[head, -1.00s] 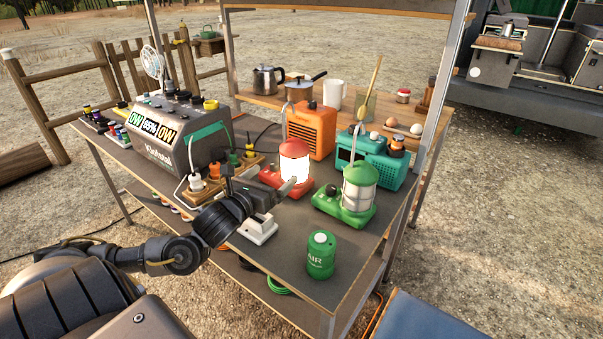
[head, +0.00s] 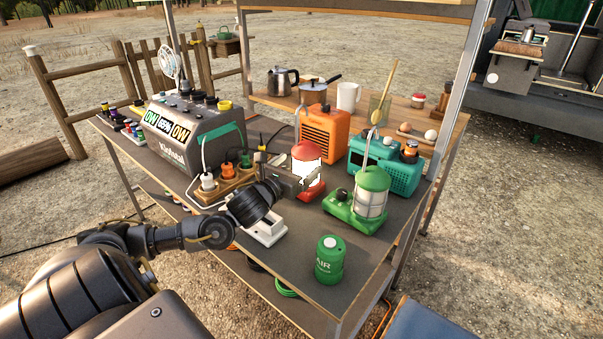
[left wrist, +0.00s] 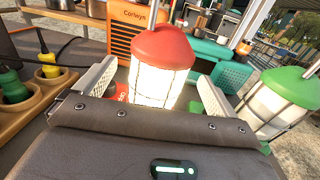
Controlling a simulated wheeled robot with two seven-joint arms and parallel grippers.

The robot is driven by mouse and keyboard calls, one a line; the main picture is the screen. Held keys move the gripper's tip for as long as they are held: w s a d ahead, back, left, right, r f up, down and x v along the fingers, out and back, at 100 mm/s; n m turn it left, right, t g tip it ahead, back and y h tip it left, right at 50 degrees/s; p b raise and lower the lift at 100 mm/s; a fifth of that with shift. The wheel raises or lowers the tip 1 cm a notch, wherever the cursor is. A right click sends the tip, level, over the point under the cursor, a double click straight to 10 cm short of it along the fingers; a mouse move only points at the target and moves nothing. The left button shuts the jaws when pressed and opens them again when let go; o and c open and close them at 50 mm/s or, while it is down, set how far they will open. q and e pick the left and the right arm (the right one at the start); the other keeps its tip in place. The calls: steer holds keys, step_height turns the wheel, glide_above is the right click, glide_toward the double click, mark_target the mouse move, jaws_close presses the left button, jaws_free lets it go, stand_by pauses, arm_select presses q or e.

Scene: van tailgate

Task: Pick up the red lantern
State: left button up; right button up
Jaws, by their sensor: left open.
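The red lantern (head: 306,154) stands upright and lit on the table, with a red cap and a glowing white globe. It also shows in the left wrist view (left wrist: 161,68), between the pale fingers. My left gripper (head: 307,178) is open at the lantern, with one finger on each side of its globe; gaps seem to show on both sides. The gripper hides part of the lantern's lower body in the head view. My right gripper is not in view.
A green lantern (head: 371,193) stands close on the right. An orange heater-like box (head: 325,132) and a teal radio (head: 400,174) stand behind. A power station (head: 190,138) is at left, and a green AIR canister (head: 330,260) is near the front edge.

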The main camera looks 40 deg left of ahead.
arm_select(q)
steer(key=w, duration=0.4)
steer(key=shift+w+a+f+p, duration=0.1)
steer(key=shift+w+a+p, duration=0.15)
steer(key=shift+w+p, duration=0.1)
steer(key=shift+w+f, duration=0.1)
steer(key=shift+w, duration=0.05)
steer(key=c, duration=1.8)
steer(key=shift+c, duration=1)
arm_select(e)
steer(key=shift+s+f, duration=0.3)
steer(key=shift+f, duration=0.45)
